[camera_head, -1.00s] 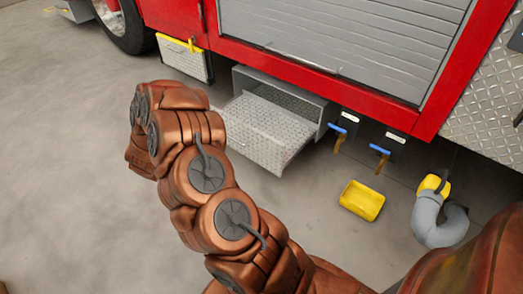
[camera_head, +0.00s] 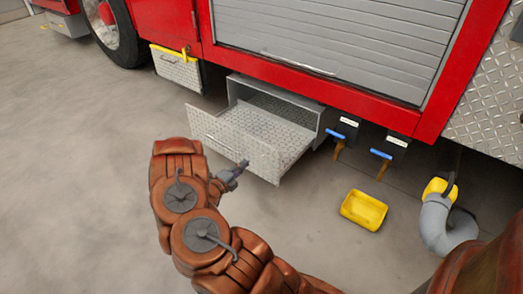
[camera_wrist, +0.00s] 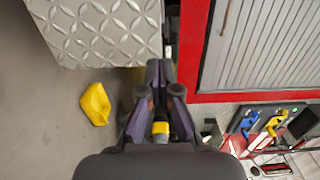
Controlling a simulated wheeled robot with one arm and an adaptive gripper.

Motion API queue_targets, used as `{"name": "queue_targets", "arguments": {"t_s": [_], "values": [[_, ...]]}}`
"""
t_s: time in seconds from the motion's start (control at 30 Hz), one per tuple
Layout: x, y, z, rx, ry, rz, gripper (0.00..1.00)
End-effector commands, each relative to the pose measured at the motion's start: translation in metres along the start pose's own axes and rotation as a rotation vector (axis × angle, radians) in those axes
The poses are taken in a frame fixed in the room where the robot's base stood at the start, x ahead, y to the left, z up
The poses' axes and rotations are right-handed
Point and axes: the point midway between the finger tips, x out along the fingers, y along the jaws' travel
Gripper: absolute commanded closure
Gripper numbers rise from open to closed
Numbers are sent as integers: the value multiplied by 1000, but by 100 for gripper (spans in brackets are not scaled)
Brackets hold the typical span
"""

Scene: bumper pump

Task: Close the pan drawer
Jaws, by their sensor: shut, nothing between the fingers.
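The pan drawer (camera_head: 262,135) is pulled out of its grey housing (camera_head: 320,112) under the red truck. Its upright diamond-plate front (camera_head: 222,138) faces the open floor. My gripper (camera_head: 243,164) is shut and empty, at the outer side of that front near its right end. I cannot tell in the head view whether it touches the front. In the wrist view, my gripper (camera_wrist: 160,66) has its fingers together, just beside the edge of a diamond-plate panel (camera_wrist: 100,35).
A yellow tray (camera_head: 363,210) lies on the floor to the right, near a grey hose with a yellow collar (camera_head: 438,187). Two blue-handled valves (camera_head: 342,133) hang under the truck. A diamond-plate box (camera_head: 177,68) hangs left of the drawer. The floor at left is clear.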

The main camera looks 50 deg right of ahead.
Motion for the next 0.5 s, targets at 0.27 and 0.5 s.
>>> {"name": "queue_targets", "arguments": {"t_s": [0.27,0.5], "values": [[34,1,-1,-1,2,-1,100],[63,1,-1,1,3,-2,100]]}}
